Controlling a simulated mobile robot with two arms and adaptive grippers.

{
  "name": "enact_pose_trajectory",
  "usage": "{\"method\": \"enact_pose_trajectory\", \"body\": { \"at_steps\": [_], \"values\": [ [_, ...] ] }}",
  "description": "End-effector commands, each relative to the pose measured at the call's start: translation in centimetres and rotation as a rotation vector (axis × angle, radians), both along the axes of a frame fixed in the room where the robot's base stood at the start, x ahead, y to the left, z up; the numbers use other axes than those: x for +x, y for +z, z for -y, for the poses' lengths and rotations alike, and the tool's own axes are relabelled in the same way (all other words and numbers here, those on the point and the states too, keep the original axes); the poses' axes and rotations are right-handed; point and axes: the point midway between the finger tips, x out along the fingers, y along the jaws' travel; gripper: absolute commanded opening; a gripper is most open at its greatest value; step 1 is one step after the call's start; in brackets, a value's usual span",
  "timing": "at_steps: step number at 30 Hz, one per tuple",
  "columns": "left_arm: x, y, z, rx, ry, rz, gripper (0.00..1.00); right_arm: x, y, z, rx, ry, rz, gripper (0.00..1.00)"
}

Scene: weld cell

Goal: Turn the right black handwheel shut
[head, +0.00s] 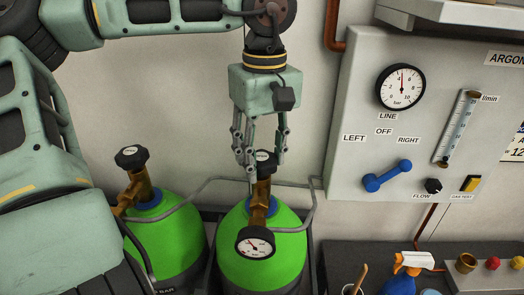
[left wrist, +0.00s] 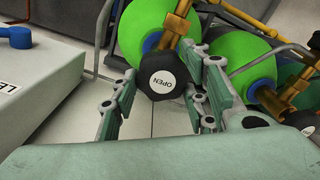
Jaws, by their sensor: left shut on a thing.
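The right black handwheel (head: 265,156) sits on the brass valve of the right green cylinder (head: 238,272). In the left wrist view the handwheel (left wrist: 165,76) faces the camera with a white label reading OPEN. My left gripper (head: 264,165) comes down on it from above and is shut on it, with fingers on both sides that hide part of its rim. The left wrist view shows these fingers (left wrist: 165,95) on either side of the wheel. My right gripper is in neither view.
The left cylinder (head: 172,240) has its own black handwheel (head: 131,157). Grey pipes run behind both cylinders. A grey panel (head: 350,110) at the right carries a line gauge (head: 400,87) and a blue lever (head: 387,176). A dark bench with small items stands below it.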

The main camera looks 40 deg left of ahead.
Motion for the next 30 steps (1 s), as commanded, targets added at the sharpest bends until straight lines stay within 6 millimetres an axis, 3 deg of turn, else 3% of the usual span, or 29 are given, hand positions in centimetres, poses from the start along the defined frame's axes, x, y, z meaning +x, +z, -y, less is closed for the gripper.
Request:
{"method": "enact_pose_trajectory", "body": {
  "at_steps": [18, 19, 24, 30],
  "values": [
    [0.12, 0.11, 0.06, -0.002, -0.04, 0.006, 0.16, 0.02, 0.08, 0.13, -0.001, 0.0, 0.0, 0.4],
    [0.11, 0.11, 0.07, -0.002, -0.04, 0.006, 0.44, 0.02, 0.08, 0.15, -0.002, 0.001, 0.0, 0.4],
    [0.06, 0.07, 0.06, -0.001, -0.039, 0.004, 0.59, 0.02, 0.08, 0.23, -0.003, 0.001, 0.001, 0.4],
    [0.03, 0.03, 0.04, -0.001, -0.038, 0.002, 0.59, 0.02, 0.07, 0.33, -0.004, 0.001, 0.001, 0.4]
  ]
}}
